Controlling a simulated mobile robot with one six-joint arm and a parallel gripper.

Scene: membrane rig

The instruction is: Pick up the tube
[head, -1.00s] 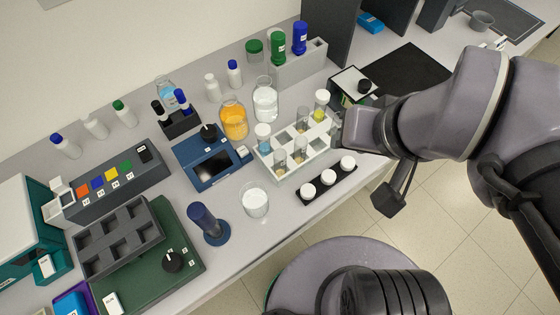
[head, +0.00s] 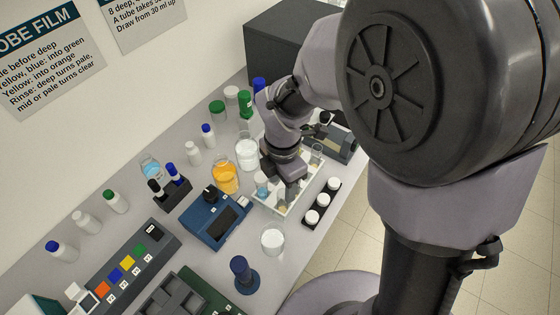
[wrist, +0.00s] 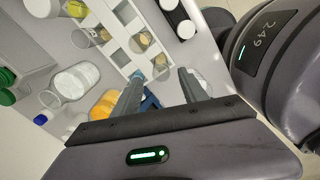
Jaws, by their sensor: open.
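A white rack (head: 289,208) holds several tubes; it also shows in the wrist view (wrist: 116,50). One tube with blue liquid (head: 262,186) stands at its left end. In the head view my wrist hides part of the rack.
A black holder with white-capped vials (head: 322,205) stands close to the rack's right. A blue device (head: 212,220), an orange beaker (head: 226,178), a white-filled beaker (head: 247,154) and a clear cup (head: 272,239) stand around its left. Bottles line the wall.

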